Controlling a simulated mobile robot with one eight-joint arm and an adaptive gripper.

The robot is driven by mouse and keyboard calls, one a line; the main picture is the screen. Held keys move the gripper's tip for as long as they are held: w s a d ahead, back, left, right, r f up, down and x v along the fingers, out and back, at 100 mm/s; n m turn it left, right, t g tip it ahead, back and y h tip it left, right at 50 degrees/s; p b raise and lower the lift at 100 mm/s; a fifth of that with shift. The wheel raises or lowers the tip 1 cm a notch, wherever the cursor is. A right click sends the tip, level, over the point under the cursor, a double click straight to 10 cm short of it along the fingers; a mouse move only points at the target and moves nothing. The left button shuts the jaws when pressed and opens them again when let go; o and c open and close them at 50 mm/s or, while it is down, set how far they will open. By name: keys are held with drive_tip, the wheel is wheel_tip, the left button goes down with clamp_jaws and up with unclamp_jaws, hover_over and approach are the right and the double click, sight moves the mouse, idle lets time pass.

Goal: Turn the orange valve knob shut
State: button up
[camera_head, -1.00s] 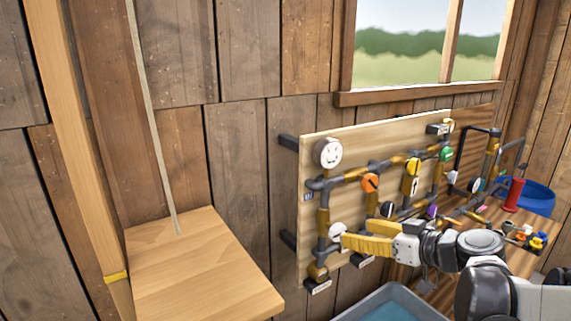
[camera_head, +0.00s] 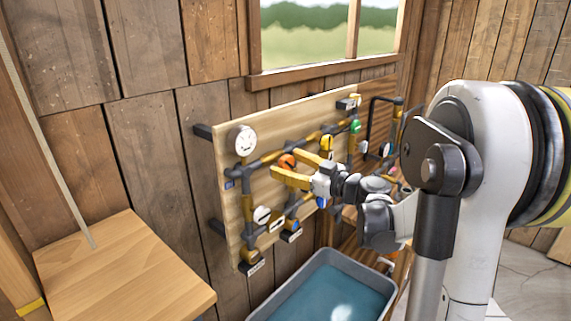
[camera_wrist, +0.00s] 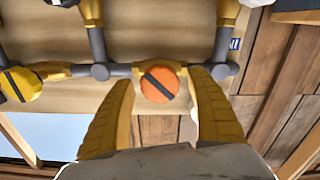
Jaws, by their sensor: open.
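The orange valve knob (camera_head: 287,161) sits on the upper pipe of the wooden board. In the wrist view the orange knob (camera_wrist: 159,84) is round, with a dark diagonal slot across its face. My gripper (camera_head: 276,175) has yellow fingers and is in front of the board at the knob. In the wrist view my gripper (camera_wrist: 160,80) is open, with one finger on each side below the knob and gaps between. I cannot tell whether the fingertips touch it. In the head view the fingers partly hide the lower area around the knob.
A white gauge (camera_head: 242,140) is left of the knob. A yellow knob (camera_head: 327,143) and a green knob (camera_head: 355,126) are to its right; the yellow knob (camera_wrist: 21,84) also shows in the wrist view. A grey tub (camera_head: 262,311) of water stands below. A wooden shelf (camera_head: 120,270) is at left.

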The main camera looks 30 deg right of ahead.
drive_tip(key=shift+w+a, duration=0.15)
drive_tip(key=shift+w, duration=0.1)
drive_tip(key=c, duration=1.2)
drive_tip(key=shift+m, duration=0.4)
drive_tip(key=m+b, duration=0.1)
drive_tip(key=m, duration=0.2)
drive_tip(key=shift+m+b, duration=0.55)
drive_tip(key=shift+m, duration=1.95)
drive_tip(key=o, duration=1.2)
